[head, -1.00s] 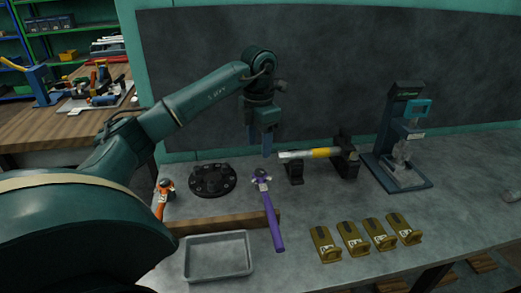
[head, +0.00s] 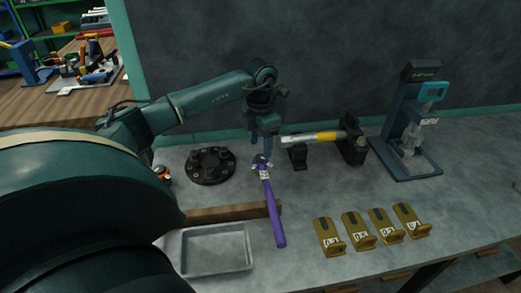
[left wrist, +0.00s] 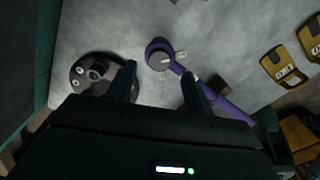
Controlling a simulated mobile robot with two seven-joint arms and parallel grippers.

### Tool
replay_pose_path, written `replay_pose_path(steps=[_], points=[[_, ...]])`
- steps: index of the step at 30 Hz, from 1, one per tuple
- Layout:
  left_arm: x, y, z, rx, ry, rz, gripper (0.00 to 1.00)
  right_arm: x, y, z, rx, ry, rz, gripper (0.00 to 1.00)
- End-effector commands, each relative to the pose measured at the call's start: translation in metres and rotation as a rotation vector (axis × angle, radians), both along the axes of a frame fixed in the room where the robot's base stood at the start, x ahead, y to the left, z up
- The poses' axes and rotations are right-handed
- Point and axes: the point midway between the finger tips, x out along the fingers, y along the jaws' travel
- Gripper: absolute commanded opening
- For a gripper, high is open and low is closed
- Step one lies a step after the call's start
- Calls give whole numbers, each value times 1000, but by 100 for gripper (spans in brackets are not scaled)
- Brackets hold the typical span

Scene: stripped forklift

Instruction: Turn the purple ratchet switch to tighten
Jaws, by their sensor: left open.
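The purple ratchet (head: 272,207) lies with its handle across the wooden strip, its head toward the back of the bench. In the left wrist view the ratchet (left wrist: 163,58) shows its round head with a small pale switch piece and a white tag beside it. My left gripper (head: 262,146) is above and just behind the ratchet head, fingers pointing down. In the left wrist view its fingers (left wrist: 160,88) are spread apart with nothing between them, and the ratchet head shows beyond the gap. My right gripper is in neither view.
A black round flange (head: 210,166) sits left of the ratchet, with a grey tray (head: 216,250) in front. The wooden strip (head: 225,213) lies between. A stand with a yellow-banded shaft (head: 325,136) is to the right. Several brass brackets (head: 357,232) and a press (head: 407,130) stand farther right.

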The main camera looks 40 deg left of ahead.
Motion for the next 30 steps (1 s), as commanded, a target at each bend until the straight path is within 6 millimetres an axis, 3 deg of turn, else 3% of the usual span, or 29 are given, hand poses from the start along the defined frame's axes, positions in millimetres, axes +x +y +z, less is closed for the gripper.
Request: replay_pose_path(steps=[7,18,30], points=[[0,0,-29,0,0,-1,52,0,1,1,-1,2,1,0],[0,0,-34,1,0,0,51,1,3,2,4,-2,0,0],[0,0,-34,1,0,0,19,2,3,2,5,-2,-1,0]])
